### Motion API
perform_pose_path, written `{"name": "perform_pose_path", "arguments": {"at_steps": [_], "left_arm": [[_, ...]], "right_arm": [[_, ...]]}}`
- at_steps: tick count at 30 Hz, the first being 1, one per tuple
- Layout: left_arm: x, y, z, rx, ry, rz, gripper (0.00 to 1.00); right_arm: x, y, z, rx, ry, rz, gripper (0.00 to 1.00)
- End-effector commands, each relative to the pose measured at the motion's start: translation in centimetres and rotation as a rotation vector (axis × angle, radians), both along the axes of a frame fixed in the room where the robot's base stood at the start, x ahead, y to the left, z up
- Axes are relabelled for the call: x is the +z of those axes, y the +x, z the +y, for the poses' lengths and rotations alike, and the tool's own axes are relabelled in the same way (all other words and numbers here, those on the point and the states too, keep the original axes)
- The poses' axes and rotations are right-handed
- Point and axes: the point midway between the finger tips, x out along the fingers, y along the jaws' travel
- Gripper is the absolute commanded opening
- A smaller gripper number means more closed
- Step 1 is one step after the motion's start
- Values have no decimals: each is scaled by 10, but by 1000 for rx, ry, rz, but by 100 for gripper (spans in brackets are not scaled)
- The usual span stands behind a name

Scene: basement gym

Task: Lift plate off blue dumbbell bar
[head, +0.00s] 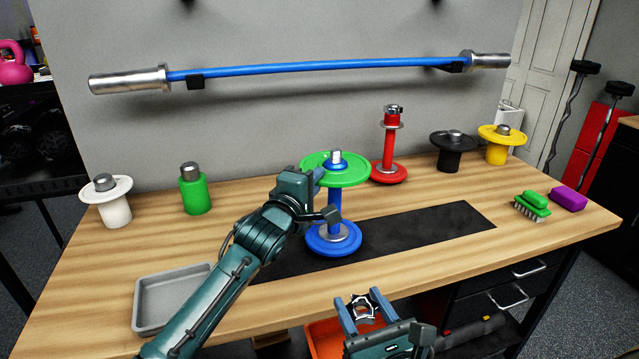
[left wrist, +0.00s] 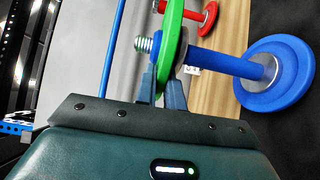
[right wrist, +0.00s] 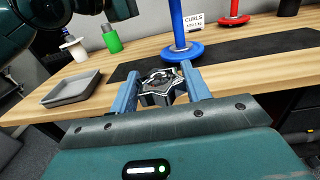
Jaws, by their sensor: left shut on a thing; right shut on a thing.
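The blue dumbbell bar (head: 335,203) stands upright on the dark mat, with a blue plate (head: 333,240) at its foot. The green plate (head: 350,176) is around the bar near its upper end. The bar's silver threaded tip (left wrist: 143,44) sticks out past the plate. My left gripper (head: 319,179) is shut on the near left rim of the green plate (left wrist: 172,40); its fingers (left wrist: 162,88) show in the left wrist view. My right gripper (right wrist: 161,88) is shut on a silver star-shaped collar (head: 363,307) and holds it in front of the table edge, apart from the dumbbell.
Behind stand a red dumbbell (head: 390,150), black (head: 453,158) and yellow (head: 502,150) pieces, a white piece (head: 105,207) and a green cylinder (head: 195,190). A grey tray (head: 147,305) lies front left, a green brush (head: 532,205) and purple block (head: 568,198) right. The mat (head: 440,232) is clear at right.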

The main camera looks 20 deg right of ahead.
Motion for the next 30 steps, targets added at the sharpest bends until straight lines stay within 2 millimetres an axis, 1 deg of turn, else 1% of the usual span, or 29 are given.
{"name": "perform_pose_path", "arguments": {"at_steps": [1, 6, 9, 15, 21, 25, 30], "left_arm": [[19, -1, -2, -6, -16, -18, 0], [50, -2, -2, -7, -16, -18, 0], [67, -2, -2, -7, -16, -18, 0], [90, -2, -2, -6, -14, -15, 0], [100, -2, -1, -5, -14, -13, 0], [102, -2, -1, -6, -13, -12, 0], [101, -2, -1, -6, -13, -14, 0]], "right_arm": [[1, 0, 0, 0, 0, -2, 19], [-2, 0, 0, 0, 0, -2, 19], [-3, 0, 0, 0, 0, -2, 19], [-3, 0, 0, 0, 0, -2, 19], [4, 0, 0, 0, 0, -2, 19], [8, 0, 0, 0, 0, -2, 19], [8, 0, 0, 0, 0, -2, 19]]}}
